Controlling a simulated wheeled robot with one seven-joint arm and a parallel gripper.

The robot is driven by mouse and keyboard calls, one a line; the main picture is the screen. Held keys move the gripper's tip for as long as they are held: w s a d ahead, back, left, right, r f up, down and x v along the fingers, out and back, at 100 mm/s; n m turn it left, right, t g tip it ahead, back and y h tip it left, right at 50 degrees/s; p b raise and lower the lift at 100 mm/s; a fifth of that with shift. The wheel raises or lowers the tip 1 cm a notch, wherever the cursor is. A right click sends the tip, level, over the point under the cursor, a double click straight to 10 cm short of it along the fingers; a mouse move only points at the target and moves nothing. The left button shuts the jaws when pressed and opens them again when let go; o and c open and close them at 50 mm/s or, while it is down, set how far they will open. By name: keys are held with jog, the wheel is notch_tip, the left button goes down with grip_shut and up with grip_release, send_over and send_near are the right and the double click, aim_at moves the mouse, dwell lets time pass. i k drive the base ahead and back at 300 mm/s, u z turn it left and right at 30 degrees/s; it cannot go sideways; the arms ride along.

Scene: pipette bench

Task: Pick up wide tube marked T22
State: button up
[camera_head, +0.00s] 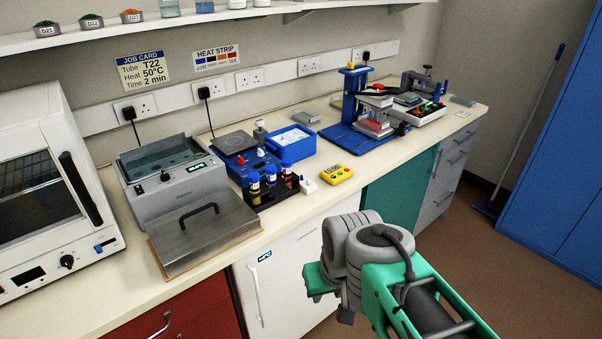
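A black rack (262,197) stands near the bench's front edge, right of the grey water bath. Several small dark vessels with blue caps and pale labels stand upright in it, such as a left one (254,183), a middle one (271,175) and a right one (287,170). Their labels are too small to read, so I cannot tell which is T22. The job card (143,71) on the wall reads Tube T22, Heat 50°C, Time 2 min. My arm shows at the lower right, in front of the bench and apart from the rack. No gripper fingers can be made out.
The grey water bath (173,177) has a metal lid (205,232) lying before it. A hotplate (234,142), blue tray (291,144), yellow timer (336,175) and blue stand (349,100) surround the rack. A white oven (45,190) is at left.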

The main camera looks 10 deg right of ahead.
aim_at(287, 163)
jog(key=z, duration=1.2)
jog(key=i, duration=1.2)
jog(key=u, duration=4)
jog(key=i, duration=0.5)
jog(key=u, duration=0.05)
